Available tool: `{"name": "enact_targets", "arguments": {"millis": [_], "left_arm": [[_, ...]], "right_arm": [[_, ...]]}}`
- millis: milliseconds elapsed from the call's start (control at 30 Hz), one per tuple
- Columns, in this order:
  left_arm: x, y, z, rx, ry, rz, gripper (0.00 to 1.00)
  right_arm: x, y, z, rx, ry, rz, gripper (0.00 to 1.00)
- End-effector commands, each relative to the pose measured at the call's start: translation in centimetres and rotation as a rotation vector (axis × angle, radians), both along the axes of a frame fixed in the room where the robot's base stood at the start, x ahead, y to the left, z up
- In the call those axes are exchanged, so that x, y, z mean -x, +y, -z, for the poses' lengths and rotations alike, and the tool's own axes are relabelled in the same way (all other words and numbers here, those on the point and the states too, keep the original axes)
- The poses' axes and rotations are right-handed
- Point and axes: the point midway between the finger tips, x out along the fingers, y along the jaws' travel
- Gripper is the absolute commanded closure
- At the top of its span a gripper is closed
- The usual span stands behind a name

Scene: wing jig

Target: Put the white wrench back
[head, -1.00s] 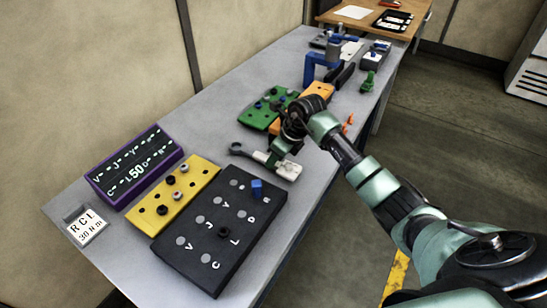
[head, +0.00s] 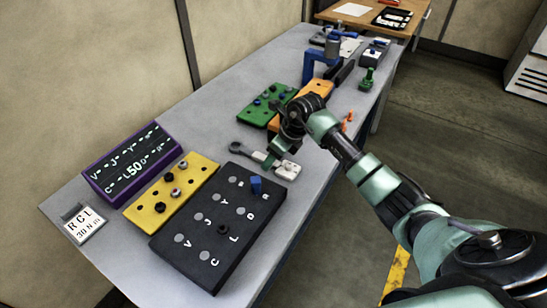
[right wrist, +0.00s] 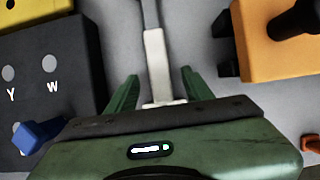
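The white wrench (head: 259,156) lies on the grey bench just beyond the black block, with its dark grey ring end pointing left. In the right wrist view its white handle (right wrist: 157,62) runs up the middle, with the grey shaft above. My right gripper (head: 275,161) is over the handle. In the wrist view my right gripper (right wrist: 159,91) is open, its two green fingers on either side of the handle with gaps between. A white piece (head: 288,171) shows just right of the gripper; I cannot tell whether it belongs to the wrench. My left gripper is not in view.
The black lettered block (head: 215,235) with a blue peg (head: 256,184) is close to the gripper. An orange block (head: 318,89) and a green block (head: 262,108) stand behind. A yellow block (head: 150,212) and a purple-framed display (head: 130,165) are at left.

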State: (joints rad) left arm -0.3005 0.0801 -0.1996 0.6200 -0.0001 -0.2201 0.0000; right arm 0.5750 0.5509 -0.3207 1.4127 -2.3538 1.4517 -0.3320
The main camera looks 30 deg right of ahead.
Motion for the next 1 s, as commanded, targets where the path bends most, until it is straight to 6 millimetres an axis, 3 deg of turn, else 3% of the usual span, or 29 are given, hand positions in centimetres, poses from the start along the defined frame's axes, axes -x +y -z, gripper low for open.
{"name": "enact_targets", "arguments": {"millis": [333, 700, 1000], "left_arm": [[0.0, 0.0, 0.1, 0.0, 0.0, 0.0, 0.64], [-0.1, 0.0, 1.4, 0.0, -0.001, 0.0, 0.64], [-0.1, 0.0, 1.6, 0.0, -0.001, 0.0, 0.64]], "right_arm": [[0.2, -0.2, -0.1, 0.002, 0.003, 0.0, 0.49], [2.1, -1.3, -5.4, 0.004, -0.001, -0.001, 0.49], [2.7, -1.6, -7.1, 0.001, 0.002, 0.0, 0.49]]}}
